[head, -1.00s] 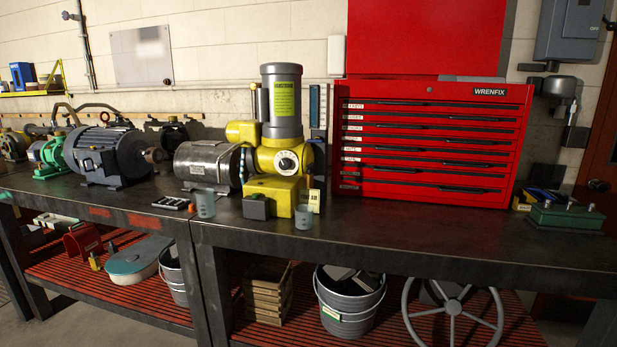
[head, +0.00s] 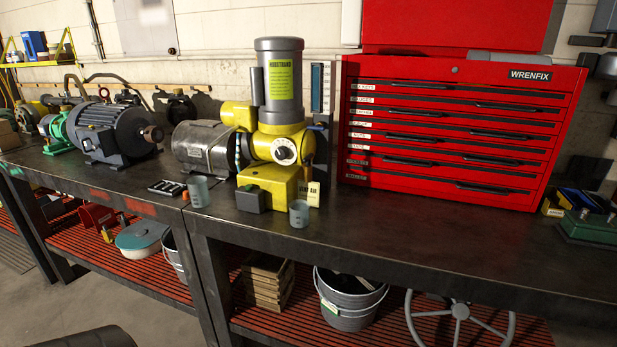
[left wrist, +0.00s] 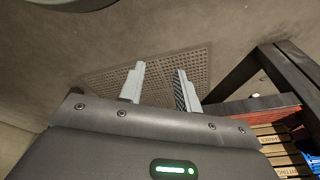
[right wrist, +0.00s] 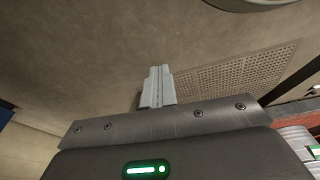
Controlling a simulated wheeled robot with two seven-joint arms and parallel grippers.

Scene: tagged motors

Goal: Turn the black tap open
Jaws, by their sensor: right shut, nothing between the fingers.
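The yellow and grey pump unit (head: 278,110) stands upright on the bench in the head view, with a yellow base and a round dial (head: 286,151). A small dark part (head: 318,127) shows at the pump's right side; I cannot tell whether it is the black tap. A pale tag (head: 310,193) with black lettering hangs low on that side. My left gripper (left wrist: 160,84) is open and empty above the floor in the left wrist view. My right gripper (right wrist: 159,80) is shut and empty above the floor in the right wrist view. Neither gripper shows in the head view.
A dark workbench (head: 400,236) spans the view. Two grey cups (head: 299,214) stand before the pump. A red drawer cabinet (head: 455,130) is to its right, a dark motor (head: 112,132) to its left. The bench front before the cabinet is clear. A bucket (head: 348,300) sits below.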

